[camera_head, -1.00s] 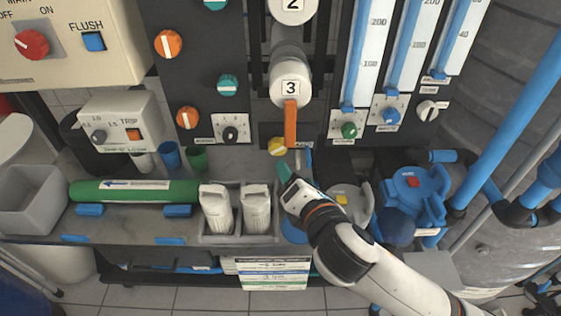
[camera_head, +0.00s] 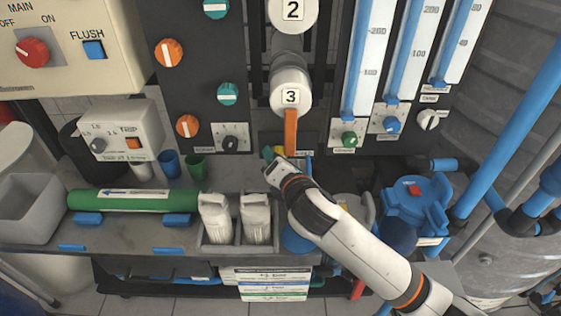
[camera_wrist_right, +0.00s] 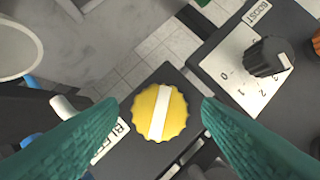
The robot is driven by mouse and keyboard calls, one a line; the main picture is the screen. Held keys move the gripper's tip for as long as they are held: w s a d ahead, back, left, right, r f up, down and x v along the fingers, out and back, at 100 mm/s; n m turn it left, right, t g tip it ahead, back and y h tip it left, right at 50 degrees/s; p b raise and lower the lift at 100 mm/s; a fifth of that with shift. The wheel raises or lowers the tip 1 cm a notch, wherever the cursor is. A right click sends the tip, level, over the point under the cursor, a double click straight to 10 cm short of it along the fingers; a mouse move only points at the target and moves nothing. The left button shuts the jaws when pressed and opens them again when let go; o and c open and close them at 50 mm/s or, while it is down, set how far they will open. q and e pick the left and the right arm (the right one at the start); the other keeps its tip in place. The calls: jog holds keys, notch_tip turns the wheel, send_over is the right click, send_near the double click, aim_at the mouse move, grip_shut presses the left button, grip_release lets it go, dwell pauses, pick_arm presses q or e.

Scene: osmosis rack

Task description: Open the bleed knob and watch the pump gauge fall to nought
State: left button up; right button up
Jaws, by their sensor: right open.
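The bleed knob is yellow and scalloped with a white bar across it. In the right wrist view the bleed knob (camera_wrist_right: 160,112) lies midway between the two green fingers of my right gripper (camera_wrist_right: 160,118), with a gap on both sides. A partly covered label (camera_wrist_right: 110,140) sits beside it. In the head view the knob (camera_head: 279,150) is mostly hidden behind my right gripper (camera_head: 268,156), below the orange handle. The gripper is open and empty. No dial that I can identify as the pump gauge shows. My left gripper is not in view.
The orange handle (camera_head: 290,132) hangs just above my right gripper. A black boost knob (camera_wrist_right: 268,56) is close by on the right in the wrist view. White cartridges (camera_head: 256,220) stand in a grey holder below. A blue-lidded housing (camera_head: 418,200) is to the right.

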jog(key=c, duration=1)
jog(key=shift+a+r+n+g+h+p, duration=0.15)
jog(key=shift+n+h+p, duration=0.85)
jog(key=shift+p, duration=3)
jog(key=shift+a+n+g+h+p, duration=0.15)
jog(key=shift+n+h+p, duration=0.8)
jog(key=shift+p, duration=3.05)
jog(key=shift+n+y, duration=0.45)
